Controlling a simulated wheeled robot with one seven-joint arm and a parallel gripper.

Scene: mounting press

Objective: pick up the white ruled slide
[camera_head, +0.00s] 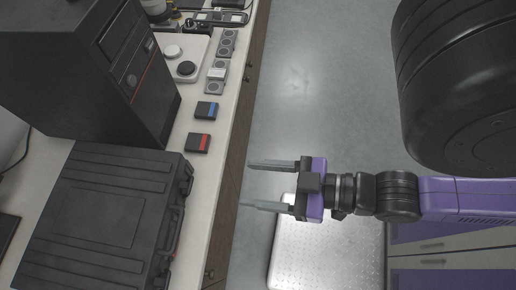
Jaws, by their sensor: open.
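A small whitish flat piece (217,72) lies in a column of grey square plates on the white bench at the left. It looks like the white ruled slide, but it is too small to make out any ruling. My gripper (247,184) is open and empty, its two fingers pointing left. It hangs beyond the bench's right edge, apart from the piece and nearer the bottom of the picture.
Grey square plates (213,88) with round marks lie around the whitish piece. A blue-striped block (207,110) and a red-striped block (198,143) lie below them. A black case (95,220), a black computer tower (75,65) and a white board with knobs (180,52) take up the bench's left.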

